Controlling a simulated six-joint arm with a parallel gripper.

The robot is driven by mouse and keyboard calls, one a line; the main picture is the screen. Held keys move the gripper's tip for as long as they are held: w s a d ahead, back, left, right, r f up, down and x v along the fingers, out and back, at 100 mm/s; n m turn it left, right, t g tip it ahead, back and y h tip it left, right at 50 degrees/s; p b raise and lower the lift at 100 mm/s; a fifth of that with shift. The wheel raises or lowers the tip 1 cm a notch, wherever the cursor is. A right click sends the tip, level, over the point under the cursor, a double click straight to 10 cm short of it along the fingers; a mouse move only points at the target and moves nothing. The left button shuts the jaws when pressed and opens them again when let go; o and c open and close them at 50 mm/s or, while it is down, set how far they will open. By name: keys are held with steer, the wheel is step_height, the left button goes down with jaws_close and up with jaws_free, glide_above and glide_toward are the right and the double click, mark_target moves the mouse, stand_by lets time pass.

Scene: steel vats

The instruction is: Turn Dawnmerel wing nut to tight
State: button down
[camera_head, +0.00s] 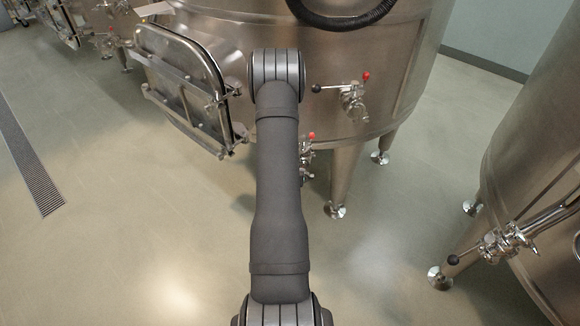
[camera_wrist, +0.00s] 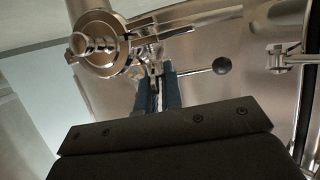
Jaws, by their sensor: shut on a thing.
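In the wrist view my gripper (camera_wrist: 160,90) shows as two blue fingers close together. They are shut on a small metal part, which I take to be the wing nut (camera_wrist: 155,70); the fingers hide most of it, so its angle is unclear. It sits beside a round steel clamp and pipe fitting (camera_wrist: 100,45). In the head view my arm hides the gripper, and the wing nut cannot be made out. No name label can be read in either view.
A lever with a black ball (camera_wrist: 221,65) sticks out right of the fingers. In the head view a steel vat (camera_head: 340,60) carries a valve (camera_head: 352,98) and an open hatch door (camera_head: 185,90). Another vat (camera_head: 535,150) stands right.

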steer(key=shift+m+h, duration=0.3)
steer(key=shift+h, duration=0.1)
steer(key=shift+m+g+h, duration=0.5)
steer(key=shift+m+h, duration=0.4)
steer(key=shift+d+m+g+h, duration=0.1)
steer(key=shift+m+g+h, duration=1)
steer(key=shift+m+h, duration=0.8)
steer(key=c, duration=1.6)
jaws_free()
steer(key=shift+s, duration=0.1)
steer(key=shift+d, duration=0.1)
